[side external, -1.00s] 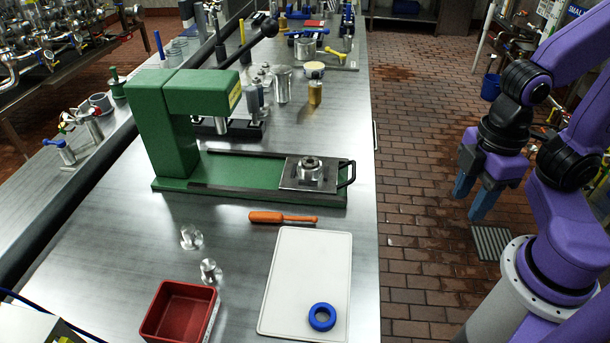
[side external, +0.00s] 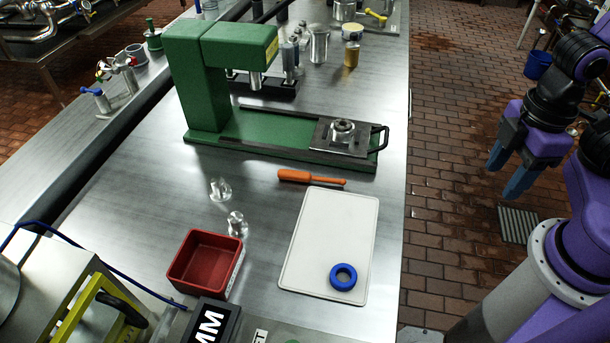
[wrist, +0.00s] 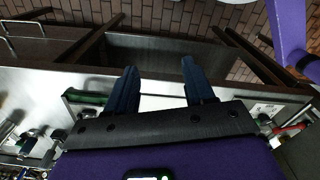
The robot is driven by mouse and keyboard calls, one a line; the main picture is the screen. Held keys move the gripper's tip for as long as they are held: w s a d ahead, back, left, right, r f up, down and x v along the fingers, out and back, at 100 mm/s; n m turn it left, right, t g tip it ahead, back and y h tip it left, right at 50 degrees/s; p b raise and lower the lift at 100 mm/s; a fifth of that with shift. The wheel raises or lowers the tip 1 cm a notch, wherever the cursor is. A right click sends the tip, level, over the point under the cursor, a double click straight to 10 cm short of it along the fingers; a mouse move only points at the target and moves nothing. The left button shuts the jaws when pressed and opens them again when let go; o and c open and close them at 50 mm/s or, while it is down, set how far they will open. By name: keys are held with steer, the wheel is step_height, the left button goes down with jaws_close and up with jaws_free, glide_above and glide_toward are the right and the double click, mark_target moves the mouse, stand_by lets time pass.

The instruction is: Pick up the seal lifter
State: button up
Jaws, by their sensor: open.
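The seal lifter, which I take to be the orange-handled tool (side external: 310,178), lies flat on the steel bench. It is between the green press and the white board in the side view. My gripper (side external: 508,176) is open and empty, with blue fingers pointing down. It hangs off the right side of the bench, over the brick floor, well apart from the tool. The wrist view shows the two fingers spread (wrist: 160,85) with nothing between them. I cannot make out the tool in the wrist view.
The green press (side external: 200,85) stands behind the tool, with a metal plate and black handle at its right end. A white board (side external: 325,235) bearing a blue ring (side external: 343,277) lies in front. A red bin (side external: 205,263) and two small metal pieces (side external: 236,224) are to the left.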

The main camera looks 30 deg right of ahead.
step_height(320, 180, up, 3)
steer(key=m, duration=0.3)
glide_above(300, 173)
steer(key=f, duration=1.1)
steer(key=shift+s+a+f, duration=0.2)
steer(key=shift+s, duration=0.1)
steer(key=shift+w+d+f, duration=0.15)
steer(key=shift+f, duration=1.2)
steer(key=shift+w+d+f, duration=0.1)
steer(key=shift+f, duration=1.2)
jaws_close()
